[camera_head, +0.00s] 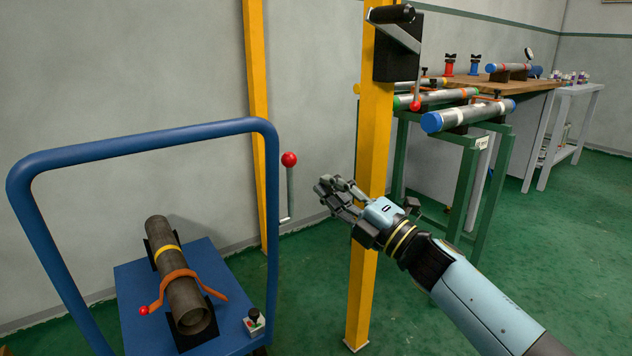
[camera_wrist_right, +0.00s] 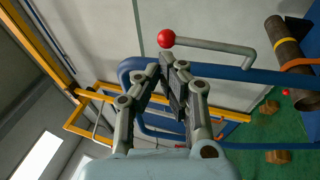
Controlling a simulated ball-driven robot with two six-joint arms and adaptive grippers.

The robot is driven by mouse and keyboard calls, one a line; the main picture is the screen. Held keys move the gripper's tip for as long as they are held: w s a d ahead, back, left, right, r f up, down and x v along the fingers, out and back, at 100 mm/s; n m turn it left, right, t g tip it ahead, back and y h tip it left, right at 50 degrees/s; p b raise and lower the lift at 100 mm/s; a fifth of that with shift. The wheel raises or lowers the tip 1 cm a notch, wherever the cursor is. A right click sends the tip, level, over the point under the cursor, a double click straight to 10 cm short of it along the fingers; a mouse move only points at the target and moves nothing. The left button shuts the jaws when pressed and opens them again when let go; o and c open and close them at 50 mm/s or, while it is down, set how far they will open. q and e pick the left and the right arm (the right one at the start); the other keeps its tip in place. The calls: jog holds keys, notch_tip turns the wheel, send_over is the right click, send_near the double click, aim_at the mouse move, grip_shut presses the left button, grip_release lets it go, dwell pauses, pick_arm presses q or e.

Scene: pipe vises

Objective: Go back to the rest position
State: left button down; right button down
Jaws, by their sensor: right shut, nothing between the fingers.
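My right gripper (camera_head: 336,192) is shut and empty. In the head view it is in the air in front of a yellow post, pointing left toward a lever with a red ball knob (camera_head: 289,159). A gap shows between the fingers and the lever. In the right wrist view the closed fingertips (camera_wrist_right: 168,75) are near the red knob (camera_wrist_right: 166,38) and its grey bent rod, which appear just beyond them. My left gripper is not in either view.
A blue trolley (camera_head: 128,277) carries a brown pipe (camera_head: 183,290) clamped with an orange strap. The yellow post (camera_head: 366,270) stands behind my right gripper. A green rack (camera_head: 462,185) holds several pipes at the right. Green floor is open at the lower right.

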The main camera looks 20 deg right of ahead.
jog(key=s+d+f+m+g+h+p, duration=0.25)
jog(key=s+d+f+m, duration=0.2)
jog(key=s+f, duration=0.6)
jog(key=s+d+f+m+g+h+p, duration=0.25)
jog(key=s+f+m+h, duration=0.2)
jog(key=s+f, duration=0.6)
jog(key=s+d+f+m+g+h+p, duration=0.1)
jog(key=s+d+f+m+g+h, duration=0.25)
jog(key=s+f, duration=0.65)
jog(key=s+d+f+m+g+h, duration=0.1)
jog(key=s+f+m+g, duration=0.3)
jog(key=s, duration=1.1)
jog(key=s+d+f+m+g+h+p, duration=0.1)
jog(key=s+f+m+g, duration=0.4)
jog(key=s+f+m, duration=0.3)
jog(key=s+f, duration=0.3)
jog(key=s, duration=0.4)
jog(key=shift+d, duration=0.3)
